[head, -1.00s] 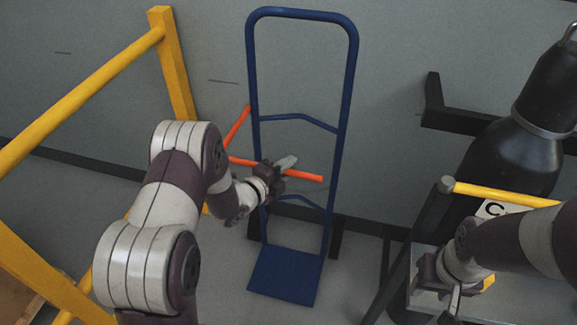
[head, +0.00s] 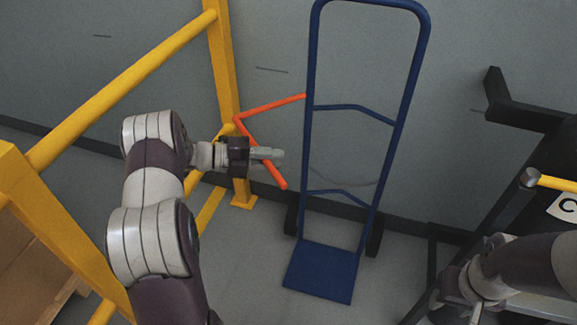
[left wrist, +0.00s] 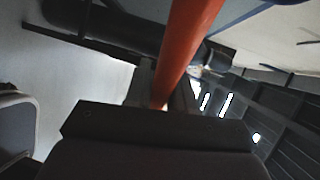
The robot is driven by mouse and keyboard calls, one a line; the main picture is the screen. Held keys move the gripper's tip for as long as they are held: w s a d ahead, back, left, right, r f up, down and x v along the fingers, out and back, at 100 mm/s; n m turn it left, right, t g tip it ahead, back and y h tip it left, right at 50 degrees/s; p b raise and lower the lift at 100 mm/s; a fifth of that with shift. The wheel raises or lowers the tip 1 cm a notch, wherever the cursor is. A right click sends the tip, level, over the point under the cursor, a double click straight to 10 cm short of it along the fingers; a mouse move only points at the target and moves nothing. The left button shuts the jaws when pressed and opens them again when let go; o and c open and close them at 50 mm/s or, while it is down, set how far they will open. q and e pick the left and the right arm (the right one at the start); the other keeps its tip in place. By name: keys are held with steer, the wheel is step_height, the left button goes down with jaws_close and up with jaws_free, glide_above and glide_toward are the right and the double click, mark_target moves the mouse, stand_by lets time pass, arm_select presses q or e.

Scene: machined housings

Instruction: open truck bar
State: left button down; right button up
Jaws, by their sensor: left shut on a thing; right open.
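The orange truck bar (head: 270,104) is bent. One arm of it runs to the left upright of the blue hand truck (head: 311,140), and the other slopes down to the right, clear of the truck's front. My left gripper (head: 266,154) is shut on this sloping arm, left of the truck. In the left wrist view the bar (left wrist: 190,45) runs up from between the fingers, which are partly hidden by the gripper body. My right gripper (head: 462,310) is open at the lower right, away from the truck, partly cut off by the frame edge.
A yellow railing (head: 125,88) stands on the left, close to my left arm, with a cardboard box (head: 35,245) behind it. A dark rack with a yellow bar (head: 557,183) is at the right. The grey wall is behind the truck; floor by its plate is clear.

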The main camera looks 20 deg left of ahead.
arm_select(q)
steer(key=shift+a+m+g+h+b, duration=0.35)
steer(key=shift+a+m+g, duration=0.2)
steer(key=shift+a, duration=0.75)
arm_select(e)
steer(key=shift+f, duration=0.6)
arm_select(q)
steer(key=c, duration=1.1)
jaws_free()
steer(key=shift+w, duration=0.1)
steer(key=shift+o, duration=0.2)
